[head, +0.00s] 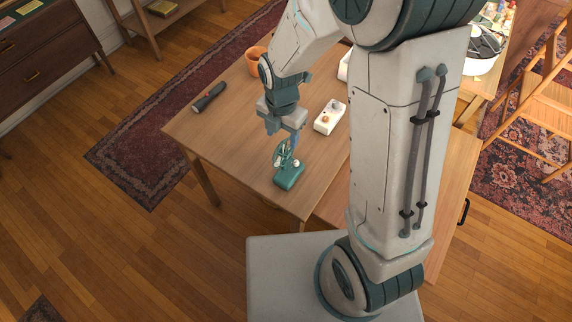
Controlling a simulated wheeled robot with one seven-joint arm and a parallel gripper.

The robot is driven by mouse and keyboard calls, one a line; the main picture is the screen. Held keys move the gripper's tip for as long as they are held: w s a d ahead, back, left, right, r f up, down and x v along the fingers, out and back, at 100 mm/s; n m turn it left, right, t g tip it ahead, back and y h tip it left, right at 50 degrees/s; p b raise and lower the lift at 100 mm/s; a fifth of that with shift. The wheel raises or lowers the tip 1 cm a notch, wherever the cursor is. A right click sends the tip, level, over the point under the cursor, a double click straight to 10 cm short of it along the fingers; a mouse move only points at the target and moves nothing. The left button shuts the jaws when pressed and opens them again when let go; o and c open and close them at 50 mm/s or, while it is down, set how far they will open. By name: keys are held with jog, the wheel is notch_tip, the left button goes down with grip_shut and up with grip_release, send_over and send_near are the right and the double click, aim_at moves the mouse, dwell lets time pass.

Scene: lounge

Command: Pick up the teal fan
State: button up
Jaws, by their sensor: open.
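The teal fan (289,176) stands upright on the wooden table (235,140), near its front corner. It has a teal base and a small round caged head. My gripper (283,148) points down from above, with its fingers at the height of the fan's head. The fingers overlap the top of the fan in this view, and I cannot tell whether they touch it or straddle it. The gripper is open and the fan rests on the table.
A dark flashlight (209,97) lies at the table's left. An orange pot (256,58) stands at the back. A white box with knobs (330,117) lies right of my gripper, and another white object (344,68) is partly hidden behind my arm. The table's left middle is clear.

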aim_at(283, 142)
jog(key=shift+w+d+f+p, duration=0.1)
jog(key=shift+f+p, duration=0.15)
jog(key=shift+f, duration=1.7)
jog(key=shift+w+d+f+p, duration=0.1)
jog(key=shift+f+p, duration=0.15)
jog(key=shift+f, duration=1.65)
jog(key=shift+a, duration=0.1)
grip_shut()
